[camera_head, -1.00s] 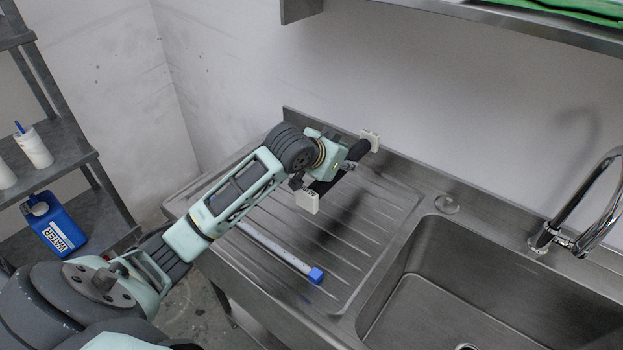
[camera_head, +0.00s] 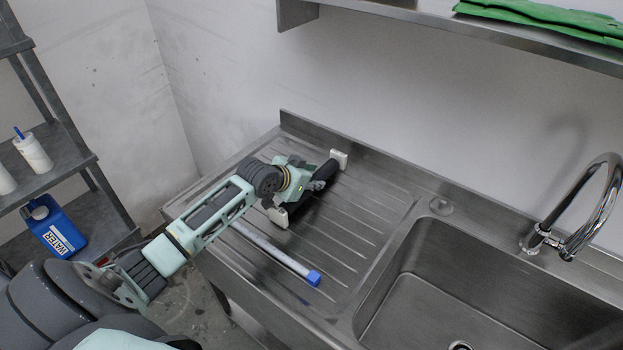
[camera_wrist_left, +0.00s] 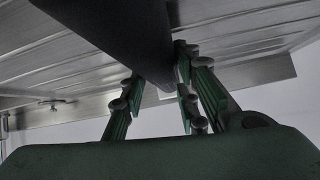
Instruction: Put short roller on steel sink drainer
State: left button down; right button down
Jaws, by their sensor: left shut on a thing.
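The short roller is a black cylinder (camera_head: 327,172) with pale square end pieces. My left gripper (camera_head: 314,187) is shut on it, and it lies diagonally over the back left part of the steel sink drainer (camera_head: 358,215). It is low over the ribbed surface; I cannot tell whether it touches. In the left wrist view the dark roller (camera_wrist_left: 115,28) fills the top middle, between the fingers of my left gripper (camera_wrist_left: 158,85), with the drainer's ribs (camera_wrist_left: 60,50) behind it. The gripper hides part of the roller. My right gripper is not in view.
A pale bar with a blue end (camera_head: 313,278) lies on the drainer's front part. The sink basin (camera_head: 450,290) and curved tap (camera_head: 610,190) are to the right. A wall shelf (camera_head: 460,35) hangs above. A rack with a blue water jug (camera_head: 57,232) stands left.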

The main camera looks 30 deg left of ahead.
pick_arm(q)
jog(key=c, duration=1.6)
grip_release()
jog(key=shift+c, duration=0.2)
jog(key=o, duration=0.3)
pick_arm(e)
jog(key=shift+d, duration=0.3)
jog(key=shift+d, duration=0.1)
pick_arm(q)
jog(key=b+v, duration=0.1)
jog(key=v, duration=1)
jog(key=shift+s, duration=0.15)
jog(key=shift+s+r, duration=0.3)
jog(key=shift+r, duration=0.1)
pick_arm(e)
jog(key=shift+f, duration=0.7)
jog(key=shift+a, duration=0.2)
